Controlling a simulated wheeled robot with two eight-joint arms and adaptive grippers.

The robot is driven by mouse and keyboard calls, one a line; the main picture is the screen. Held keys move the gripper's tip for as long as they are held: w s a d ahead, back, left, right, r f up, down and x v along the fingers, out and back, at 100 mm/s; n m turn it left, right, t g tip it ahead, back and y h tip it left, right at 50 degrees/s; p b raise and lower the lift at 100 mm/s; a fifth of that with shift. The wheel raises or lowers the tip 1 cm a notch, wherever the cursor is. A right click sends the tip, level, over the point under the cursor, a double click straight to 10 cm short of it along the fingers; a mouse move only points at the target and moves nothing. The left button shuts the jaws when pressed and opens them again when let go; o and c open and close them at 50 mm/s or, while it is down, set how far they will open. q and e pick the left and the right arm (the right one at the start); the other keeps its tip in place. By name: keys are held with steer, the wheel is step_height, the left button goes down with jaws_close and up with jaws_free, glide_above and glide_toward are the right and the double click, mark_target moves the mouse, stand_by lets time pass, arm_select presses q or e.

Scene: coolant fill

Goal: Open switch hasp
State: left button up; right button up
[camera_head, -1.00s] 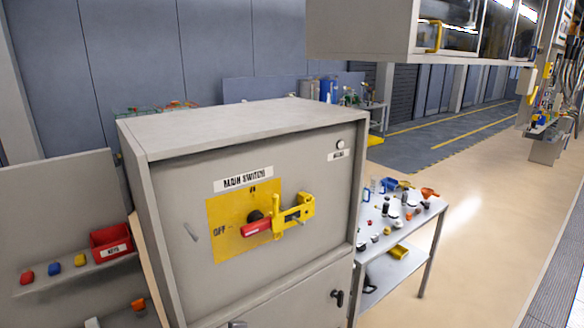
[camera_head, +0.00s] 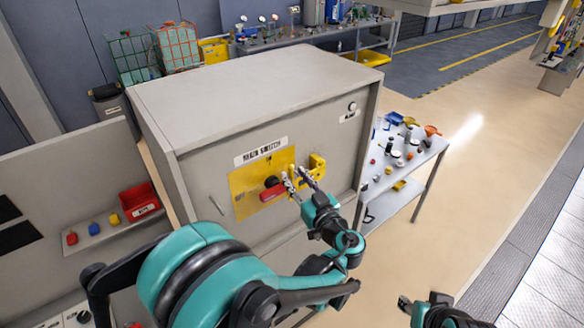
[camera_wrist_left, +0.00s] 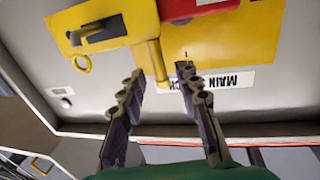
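The yellow switch hasp (camera_head: 317,164) is on the yellow plate (camera_head: 243,202) of the grey cabinet, beside the red switch handle (camera_head: 272,193). My left gripper (camera_head: 297,178) is in front of the hasp and partly covers it. In the left wrist view the fingers of my left gripper (camera_wrist_left: 162,74) are apart, with a yellow bar of the hasp (camera_wrist_left: 156,64) between their tips. A gap shows on both sides of the bar. The red handle also shows in the left wrist view (camera_wrist_left: 196,8). My right gripper (camera_head: 425,305) is low at the right, away from the cabinet; its fingers are unclear.
A red box (camera_head: 138,200) and small coloured items sit on a shelf at the left. A side table (camera_head: 405,180) with several small items stands right of the cabinet. The floor (camera_head: 465,190) right of that table is clear.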

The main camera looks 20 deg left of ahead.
mark_target(292, 173)
arm_select(q)
steer(key=x, duration=0.3)
steer(key=shift+a, duration=0.1)
jaws_close()
